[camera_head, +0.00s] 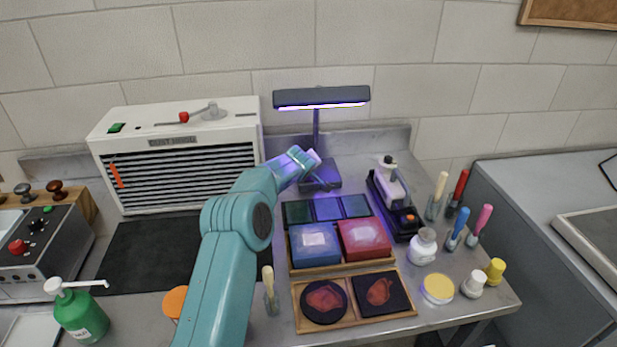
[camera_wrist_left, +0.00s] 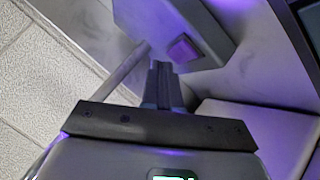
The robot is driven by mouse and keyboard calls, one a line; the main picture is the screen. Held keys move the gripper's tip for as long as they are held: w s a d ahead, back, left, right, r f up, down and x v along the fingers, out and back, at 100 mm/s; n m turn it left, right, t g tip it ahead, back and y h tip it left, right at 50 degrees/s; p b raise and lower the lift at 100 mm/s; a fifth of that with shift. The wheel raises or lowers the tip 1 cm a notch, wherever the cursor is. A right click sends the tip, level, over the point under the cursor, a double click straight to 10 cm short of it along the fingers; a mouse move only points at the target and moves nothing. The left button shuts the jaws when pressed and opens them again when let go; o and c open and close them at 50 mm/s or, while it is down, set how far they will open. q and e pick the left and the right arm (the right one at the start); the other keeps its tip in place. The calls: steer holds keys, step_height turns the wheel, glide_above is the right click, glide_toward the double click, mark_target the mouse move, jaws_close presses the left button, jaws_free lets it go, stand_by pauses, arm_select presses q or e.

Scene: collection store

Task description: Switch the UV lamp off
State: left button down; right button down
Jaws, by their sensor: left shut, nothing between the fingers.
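The UV lamp (camera_head: 321,98) stands at the back of the bench against the wall, and a violet strip glows under its hood. Its base (camera_head: 331,168) is partly hidden behind my left gripper (camera_head: 318,181). In the left wrist view, the lamp base (camera_wrist_left: 150,14) carries a square purple switch (camera_wrist_left: 184,50), and the post (camera_wrist_left: 126,72) shows beside it. My left gripper (camera_wrist_left: 161,68) is shut and empty, with its tips close to the switch. I cannot tell whether they touch it. My right gripper is not in view.
A white vented cabinet (camera_head: 130,128) stands to the left. Glass plates (camera_head: 328,208), specimen boxes (camera_head: 315,244) and a black-and-white instrument (camera_head: 392,190) lie in front and to the right of the lamp. Several small bottles and brushes stand on the right.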

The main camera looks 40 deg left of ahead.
mark_target(308, 179)
arm_select(q)
steer(key=shift+f+b, duration=0.4)
steer(key=shift+b, duration=0.1)
stand_by(0.8)
steer(key=shift+r, duration=0.1)
steer(key=shift+r, duration=0.75)
steer(key=shift+s+d+r+p, duration=0.15)
steer(key=shift+r+p, duration=0.15)
steer(key=shift+r, duration=0.95)
steer(key=shift+s+d+r+p, duration=0.15)
steer(key=shift+r+p, duration=0.15)
steer(key=shift+r, duration=0.95)
